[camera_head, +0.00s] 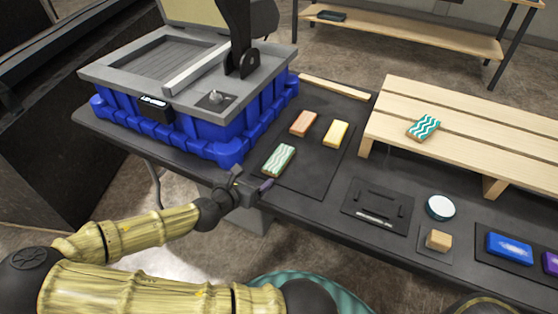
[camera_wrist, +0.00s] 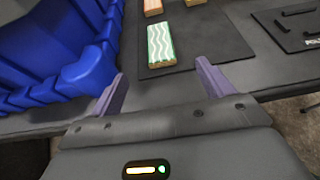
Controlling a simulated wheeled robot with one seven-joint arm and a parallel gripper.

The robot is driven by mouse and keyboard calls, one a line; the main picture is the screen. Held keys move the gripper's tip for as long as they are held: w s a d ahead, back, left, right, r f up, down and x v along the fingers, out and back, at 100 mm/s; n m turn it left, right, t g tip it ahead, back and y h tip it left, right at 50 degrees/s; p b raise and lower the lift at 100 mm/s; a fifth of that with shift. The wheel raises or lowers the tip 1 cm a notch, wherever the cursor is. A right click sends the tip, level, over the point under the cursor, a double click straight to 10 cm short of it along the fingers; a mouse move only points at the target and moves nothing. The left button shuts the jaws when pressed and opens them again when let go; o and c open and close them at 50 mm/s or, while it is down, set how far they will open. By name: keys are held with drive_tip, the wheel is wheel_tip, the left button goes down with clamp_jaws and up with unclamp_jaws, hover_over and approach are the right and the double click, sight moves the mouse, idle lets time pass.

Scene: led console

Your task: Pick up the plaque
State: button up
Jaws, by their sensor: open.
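Several small block-like pieces could be the plaque; I cannot tell which one is meant. A pale green one with white wavy lines (camera_head: 278,160) lies on a dark mat, nearest my gripper. It also shows in the wrist view (camera_wrist: 161,45), ahead of the gap between my fingers. An orange piece (camera_head: 303,123) and a yellow piece (camera_head: 336,133) lie behind it on the mat. A teal piece with white zigzags (camera_head: 424,127) lies on a slatted wooden bench. My gripper (camera_wrist: 161,86) is open and empty at the table's front edge, short of the green piece.
A blue and grey console (camera_head: 215,110) stands left of the mat (camera_head: 315,178). The wooden bench (camera_head: 470,125) stands at right. A black plate with handles (camera_head: 377,205), a round white-topped disc (camera_head: 440,207), a wooden cube (camera_head: 438,240) and a blue block (camera_head: 509,247) occupy the front right.

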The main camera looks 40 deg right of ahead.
drive_tip(key=shift+d, duration=0.1)
drive_tip(key=b, duration=0.2)
approach(278, 159)
drive_tip(key=x, duration=0.4)
drive_tip(key=shift+s+d+r, duration=0.15)
drive_tip(key=shift+r, duration=0.1)
drive_tip(key=shift+f+x, duration=0.1)
drive_tip(key=shift+x, duration=1.25)
drive_tip(key=shift+f+x, duration=0.15)
drive_tip(key=shift+x, duration=1.15)
drive_tip(key=c, duration=1.1)
